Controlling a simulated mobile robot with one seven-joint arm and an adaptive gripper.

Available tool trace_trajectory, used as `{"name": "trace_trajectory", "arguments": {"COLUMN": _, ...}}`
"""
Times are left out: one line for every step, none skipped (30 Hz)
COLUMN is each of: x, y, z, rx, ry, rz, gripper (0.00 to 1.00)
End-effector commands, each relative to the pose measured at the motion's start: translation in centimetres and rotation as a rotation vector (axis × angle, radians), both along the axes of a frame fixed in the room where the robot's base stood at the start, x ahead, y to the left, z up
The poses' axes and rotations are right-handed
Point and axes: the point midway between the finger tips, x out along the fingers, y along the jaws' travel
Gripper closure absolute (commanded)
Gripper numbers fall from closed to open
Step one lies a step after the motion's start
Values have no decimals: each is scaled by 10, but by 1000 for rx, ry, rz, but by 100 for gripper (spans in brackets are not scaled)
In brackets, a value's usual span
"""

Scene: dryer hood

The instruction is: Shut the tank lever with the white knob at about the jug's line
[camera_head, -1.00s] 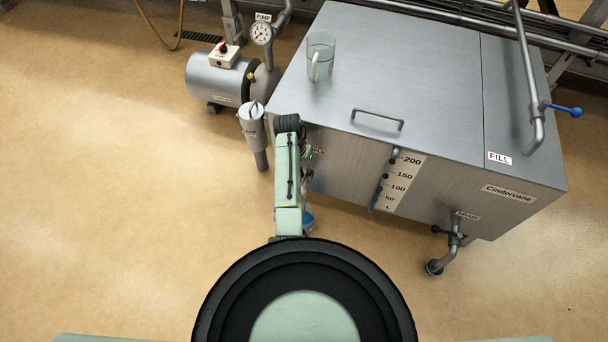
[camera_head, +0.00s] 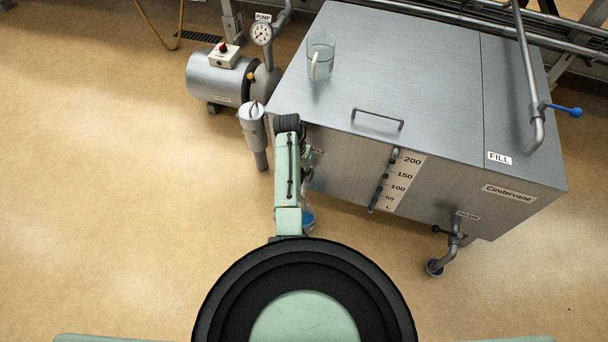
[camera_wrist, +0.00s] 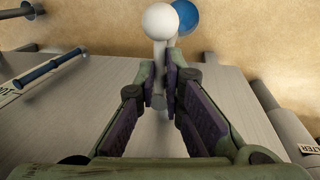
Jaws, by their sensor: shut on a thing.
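The lever's white knob (camera_wrist: 160,20) is at the top centre of the wrist view. Its stem runs down between the fingers of my gripper (camera_wrist: 168,70), which is shut on it just below the knob. In the head view the lever and my gripper are mostly hidden behind my arm, at the near left side of the steel tank (camera_head: 440,100). The clear jug (camera_head: 320,45) stands on the tank top, towards its far left corner. The lever's exact angle to its pipe cannot be told.
A blue round thing (camera_wrist: 186,15) shows behind the white knob. A filter post (camera_head: 252,125) stands left of my arm, with the pump (camera_head: 225,78) beyond it. A level gauge (camera_head: 384,180) and a drain valve (camera_head: 455,235) lie to the right. The floor at left is clear.

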Motion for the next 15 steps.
{"name": "trace_trajectory", "arguments": {"x": 1, "y": 0, "z": 1, "rx": 1, "ry": -1, "rz": -8, "gripper": 100}}
{"name": "trace_trajectory", "arguments": {"x": 1, "y": 1, "z": 1, "rx": 1, "ry": -1, "rz": -16, "gripper": 100}}
{"name": "trace_trajectory", "arguments": {"x": 1, "y": 1, "z": 1, "rx": 0, "ry": -2, "rz": -28, "gripper": 100}}
{"name": "trace_trajectory", "arguments": {"x": 2, "y": 2, "z": 1, "rx": 0, "ry": -2, "rz": -38, "gripper": 100}}
{"name": "trace_trajectory", "arguments": {"x": 2, "y": 2, "z": 1, "rx": 0, "ry": -2, "rz": -52, "gripper": 100}}
{"name": "trace_trajectory", "arguments": {"x": 3, "y": 3, "z": 1, "rx": 1, "ry": -2, "rz": -71, "gripper": 100}}
{"name": "trace_trajectory", "arguments": {"x": 3, "y": 3, "z": 1, "rx": 1, "ry": -3, "rz": -88, "gripper": 100}}
{"name": "trace_trajectory", "arguments": {"x": 3, "y": 4, "z": 1, "rx": 1, "ry": -2, "rz": -106, "gripper": 100}}
{"name": "trace_trajectory", "arguments": {"x": 4, "y": 4, "z": 1, "rx": 1, "ry": -2, "rz": -132, "gripper": 100}}
{"name": "trace_trajectory", "arguments": {"x": 4, "y": 5, "z": 1, "rx": 1, "ry": -2, "rz": -153, "gripper": 100}}
{"name": "trace_trajectory", "arguments": {"x": 5, "y": 5, "z": 1, "rx": 0, "ry": -2, "rz": -173, "gripper": 100}}
{"name": "trace_trajectory", "arguments": {"x": 6, "y": 6, "z": 1, "rx": 0, "ry": -2, "rz": -202, "gripper": 100}}
{"name": "trace_trajectory", "arguments": {"x": 6, "y": 7, "z": 1, "rx": 0, "ry": -2, "rz": -224, "gripper": 100}}
{"name": "trace_trajectory", "arguments": {"x": 7, "y": 8, "z": 1, "rx": 0, "ry": -2, "rz": -245, "gripper": 100}}
{"name": "trace_trajectory", "arguments": {"x": 7, "y": 8, "z": 1, "rx": 0, "ry": -2, "rz": -273, "gripper": 100}}
